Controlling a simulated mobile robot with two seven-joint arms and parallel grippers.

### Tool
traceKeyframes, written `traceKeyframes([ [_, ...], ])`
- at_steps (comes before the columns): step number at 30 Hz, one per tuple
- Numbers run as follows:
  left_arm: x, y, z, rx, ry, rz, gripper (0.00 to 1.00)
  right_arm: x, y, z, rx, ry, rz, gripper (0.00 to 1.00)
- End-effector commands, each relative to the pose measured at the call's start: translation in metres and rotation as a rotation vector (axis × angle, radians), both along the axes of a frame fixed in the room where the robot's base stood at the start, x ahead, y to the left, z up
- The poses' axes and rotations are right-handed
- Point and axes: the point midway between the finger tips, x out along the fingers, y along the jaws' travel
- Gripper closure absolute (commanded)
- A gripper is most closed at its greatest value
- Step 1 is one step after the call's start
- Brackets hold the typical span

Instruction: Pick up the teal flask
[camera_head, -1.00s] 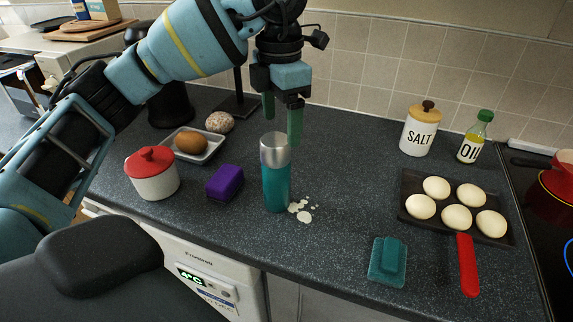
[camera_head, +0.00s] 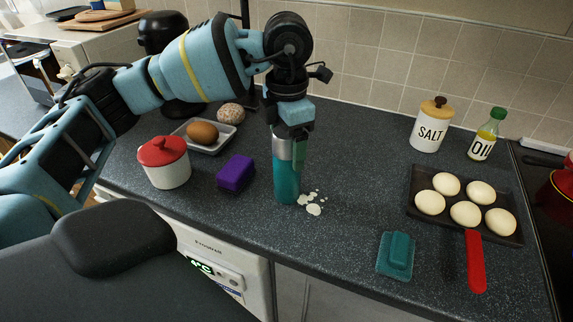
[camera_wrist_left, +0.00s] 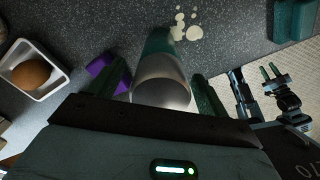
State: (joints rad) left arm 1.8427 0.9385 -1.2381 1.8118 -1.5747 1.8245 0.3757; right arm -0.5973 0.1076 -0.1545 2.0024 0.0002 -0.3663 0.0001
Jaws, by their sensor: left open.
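The teal flask (camera_head: 286,182) stands upright on the dark worktop, with a silver top. My left gripper (camera_head: 285,158) is over it, pointing down, with the fingers around the flask's upper part. In the left wrist view the flask (camera_wrist_left: 161,85) stands between the two open green fingers (camera_wrist_left: 163,95), with its silver top nearest the camera. A small gap shows beside the right finger there. In the head view the gripper hides part of the flask's top. My right gripper (camera_wrist_left: 270,72) shows small in the wrist view, its two fingers apart.
A purple sponge (camera_head: 236,173) and a red-lidded pot (camera_head: 165,162) stand left of the flask. A pale spill (camera_head: 312,208) lies just right of it. Clear worktop lies between.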

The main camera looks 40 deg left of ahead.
Motion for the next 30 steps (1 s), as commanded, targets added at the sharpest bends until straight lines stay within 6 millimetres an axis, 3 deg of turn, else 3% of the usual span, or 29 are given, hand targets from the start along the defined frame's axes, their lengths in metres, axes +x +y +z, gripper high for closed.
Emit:
traceKeyframes([
  [8, -0.0001, 0.0, -0.0043, 0.0, -0.001, 0.0, 0.22, 0.0044, -0.0001, 0.0009, 0.0, -0.008, 0.0, 0.64],
  [25, 0.0002, -0.0001, -0.0038, 0.0, -0.001, 0.0, 0.94, -0.0027, -0.0001, -0.0006, -0.001, 0.005, 0.0, 0.64],
  [30, 0.0003, -0.0001, -0.0031, -0.001, -0.003, 0.0, 0.96, -0.0038, -0.0002, -0.0007, 0.0, 0.007, 0.001, 0.64],
])
